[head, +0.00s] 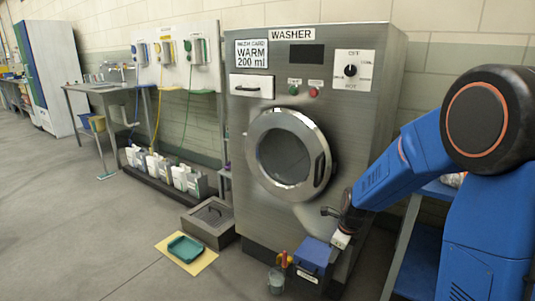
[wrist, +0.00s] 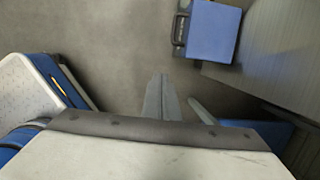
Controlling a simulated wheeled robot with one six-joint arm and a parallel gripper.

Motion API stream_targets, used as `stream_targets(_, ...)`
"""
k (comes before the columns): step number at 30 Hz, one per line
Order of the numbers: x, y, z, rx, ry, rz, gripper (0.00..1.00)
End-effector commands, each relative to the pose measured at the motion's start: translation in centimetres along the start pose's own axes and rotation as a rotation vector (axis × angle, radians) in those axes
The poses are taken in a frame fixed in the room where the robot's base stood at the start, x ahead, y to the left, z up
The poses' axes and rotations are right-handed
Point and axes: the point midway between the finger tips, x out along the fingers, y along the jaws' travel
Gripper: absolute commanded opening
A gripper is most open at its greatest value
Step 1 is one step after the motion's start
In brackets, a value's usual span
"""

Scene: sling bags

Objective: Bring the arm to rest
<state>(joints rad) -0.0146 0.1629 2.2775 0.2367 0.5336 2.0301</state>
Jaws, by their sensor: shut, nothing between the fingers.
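My blue arm (head: 400,165) reaches in from the right in the head view, bent downward in front of the washer's lower right side. My gripper (wrist: 161,82) shows in the wrist view with its grey fingers together and nothing between them, above the grey floor. In the head view its end is small and dark, with a pale part, near the blue-lidded box, and the fingertips are hard to make out there.
The washer (head: 225,150) has its round door (head: 285,152) shut. A blue-lidded box (head: 314,251) stands on the floor below my arm; it also shows in the wrist view (wrist: 212,32). A green tray (head: 185,248) lies on a yellow mat.

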Motion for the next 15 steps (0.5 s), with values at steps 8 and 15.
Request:
stream_targets(8, -7.4, 3.2, -1.8, -0.421, -0.012, -0.046, 0.0)
stream_targets(15, -12.6, 6.3, -4.0, -0.784, 0.0, -0.09, 0.0)
